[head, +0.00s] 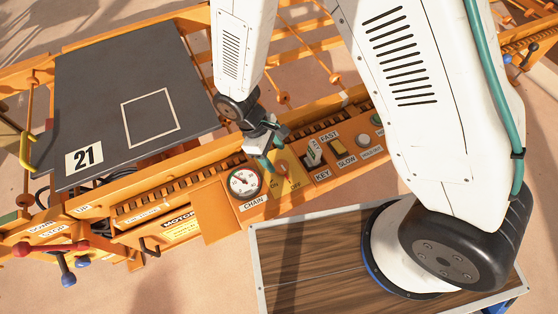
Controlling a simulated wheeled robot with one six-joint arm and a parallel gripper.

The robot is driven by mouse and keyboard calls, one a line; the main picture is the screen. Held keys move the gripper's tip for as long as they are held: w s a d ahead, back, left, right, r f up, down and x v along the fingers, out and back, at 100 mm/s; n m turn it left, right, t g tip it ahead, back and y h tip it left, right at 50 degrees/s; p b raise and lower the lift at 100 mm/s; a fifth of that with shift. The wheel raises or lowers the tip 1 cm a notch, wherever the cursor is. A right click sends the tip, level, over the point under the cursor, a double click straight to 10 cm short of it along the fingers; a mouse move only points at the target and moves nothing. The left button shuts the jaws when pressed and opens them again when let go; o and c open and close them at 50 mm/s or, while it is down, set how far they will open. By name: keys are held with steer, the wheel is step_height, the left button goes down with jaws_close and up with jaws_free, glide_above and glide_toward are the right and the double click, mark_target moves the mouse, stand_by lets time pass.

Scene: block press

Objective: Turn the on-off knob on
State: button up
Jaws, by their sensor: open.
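The on-off plate (291,185) is a yellow panel on the orange control console, with small ON and OFF labels. A small reddish part, which may be the on-off knob (282,168), shows at its upper part, but I cannot tell which way it points. My gripper (273,154) is open, with teal fingers just above and beside the plate. It partly covers the knob, and I cannot tell whether it touches it.
A CHAIN gauge (244,181) sits left of the plate. A dark board (110,70) marked 21 lies at the left. Red and blue levers (62,262) stand at the lower left.

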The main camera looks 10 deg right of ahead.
mark_target(281, 165)
steer(key=shift+x, duration=2.15)
steer(key=c, duration=1)
steer(key=shift+o, duration=0.2)
steer(key=m+g+y, duration=0.1)
steer(key=m, duration=0.2)
steer(key=m+y, duration=0.1)
steer(key=m, duration=0.2)
steer(key=shift+w+d+m+g, duration=0.15)
steer(key=shift+m+g, duration=0.25)
steer(key=m+y, duration=0.1)
steer(key=m, duration=0.2)
steer(key=shift+d, duration=0.1)
steer(key=shift+m+y, duration=0.8)
steer(key=shift+m, duration=1.4)
